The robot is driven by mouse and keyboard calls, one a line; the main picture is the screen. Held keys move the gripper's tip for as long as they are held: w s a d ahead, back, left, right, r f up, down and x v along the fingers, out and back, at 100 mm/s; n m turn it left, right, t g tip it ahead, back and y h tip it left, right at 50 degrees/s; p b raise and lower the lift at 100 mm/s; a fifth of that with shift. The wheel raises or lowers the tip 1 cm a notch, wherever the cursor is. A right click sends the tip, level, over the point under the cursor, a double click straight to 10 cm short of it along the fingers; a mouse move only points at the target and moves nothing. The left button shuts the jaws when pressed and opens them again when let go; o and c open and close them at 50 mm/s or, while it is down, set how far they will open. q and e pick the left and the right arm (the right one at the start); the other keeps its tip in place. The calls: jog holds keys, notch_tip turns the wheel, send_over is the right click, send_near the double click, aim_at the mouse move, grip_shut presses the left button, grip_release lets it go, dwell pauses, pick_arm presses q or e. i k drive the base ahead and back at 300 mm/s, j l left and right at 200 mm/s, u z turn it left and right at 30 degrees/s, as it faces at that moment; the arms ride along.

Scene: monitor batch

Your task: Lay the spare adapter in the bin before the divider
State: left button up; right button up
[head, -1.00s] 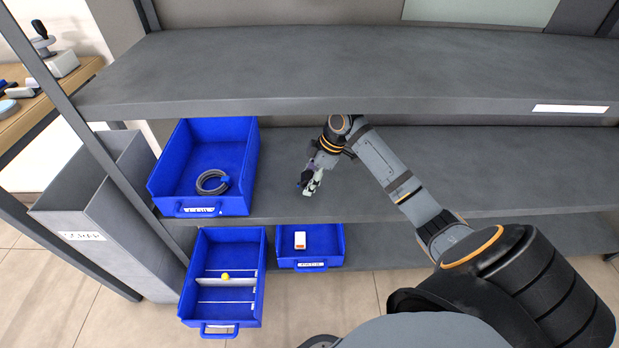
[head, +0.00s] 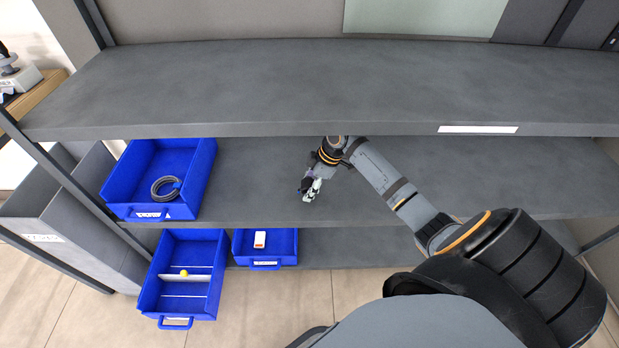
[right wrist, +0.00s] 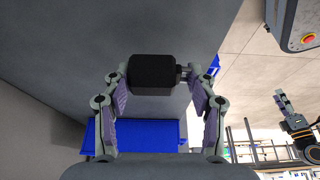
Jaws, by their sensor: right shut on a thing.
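My right gripper (head: 312,187) is shut on a black block-shaped adapter (right wrist: 152,75), held between both fingers in the right wrist view. In the head view the adapter (head: 305,184) is a small dark shape at the fingertips, over the middle shelf and right of the bins. The blue bin with a divider (head: 220,249) is at the lower left; its pale divider (head: 200,278) runs across it, with thin white lines on the floor either side. A yellow ball (head: 183,273) shows at the divider. My left gripper (right wrist: 283,104) appears small in the right wrist view, its jaws unclear.
A blue bin (head: 205,165) with a coiled grey cable (head: 165,188) stands on the middle shelf (head: 480,185). A lower blue bin (head: 280,247) holds a white and orange item (head: 260,239). The upper shelf (head: 300,90) overhangs my right arm. A grey container (head: 75,225) stands left.

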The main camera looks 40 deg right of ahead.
aim_at(181, 300)
jog(key=j+z, duration=0.1)
jog(key=z, duration=0.3)
jog(key=i+j+z, duration=0.1)
jog(key=j+z, duration=0.2)
jog(key=j, duration=0.6)
jog(key=j+z, duration=0.3)
jog(key=j, duration=0.6)
jog(key=k+j+z, duration=0.1)
jog(key=j+z, duration=0.2)
jog(key=j, duration=0.6)
